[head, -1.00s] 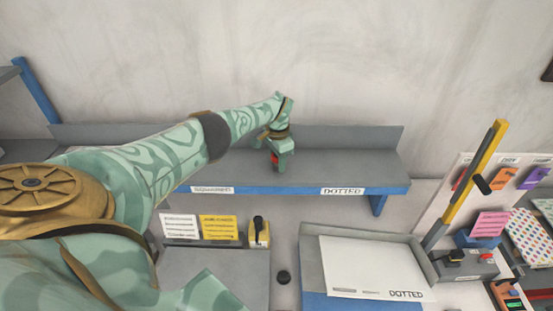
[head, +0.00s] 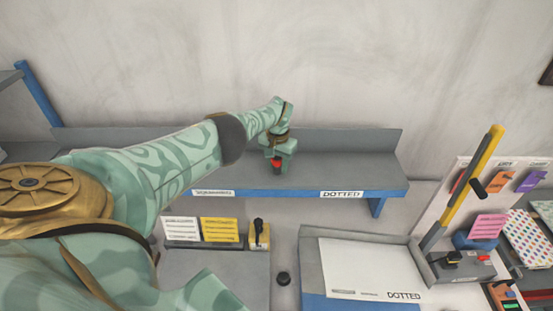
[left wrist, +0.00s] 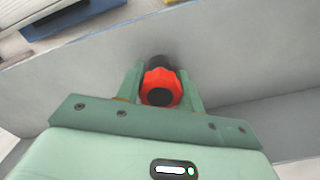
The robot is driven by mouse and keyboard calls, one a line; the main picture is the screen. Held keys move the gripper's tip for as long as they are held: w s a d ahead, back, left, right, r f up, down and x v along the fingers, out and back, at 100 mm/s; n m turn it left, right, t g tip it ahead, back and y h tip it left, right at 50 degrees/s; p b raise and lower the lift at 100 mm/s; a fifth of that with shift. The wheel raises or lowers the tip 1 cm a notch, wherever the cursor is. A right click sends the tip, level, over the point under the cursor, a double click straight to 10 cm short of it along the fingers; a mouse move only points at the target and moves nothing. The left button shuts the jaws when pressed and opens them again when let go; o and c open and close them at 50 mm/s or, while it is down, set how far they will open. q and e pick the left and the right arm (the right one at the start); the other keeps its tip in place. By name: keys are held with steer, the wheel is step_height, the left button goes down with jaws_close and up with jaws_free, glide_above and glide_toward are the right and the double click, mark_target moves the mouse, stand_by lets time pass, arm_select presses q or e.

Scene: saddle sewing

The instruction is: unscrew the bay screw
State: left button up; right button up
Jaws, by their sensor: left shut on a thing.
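The bay screw shows as a red knob with a dark centre (left wrist: 160,88) between my left gripper's fingers in the left wrist view. In the head view the red knob (head: 277,166) is partly covered by my left gripper (head: 279,156), over the grey shelf (head: 340,170). My left gripper (left wrist: 162,90) is shut on the red knob, with one green finger on each side of it. A dark part shows just behind the knob. Whether the knob touches the shelf is hidden. My right gripper is not in view.
The shelf has a blue front edge with a DOTTED label (head: 342,194). A yellow-black lever (head: 465,185) stands at the right.

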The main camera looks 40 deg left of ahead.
arm_select(q)
steer(key=n, duration=0.3)
steer(key=o, duration=1)
steer(key=shift+o, duration=0.2)
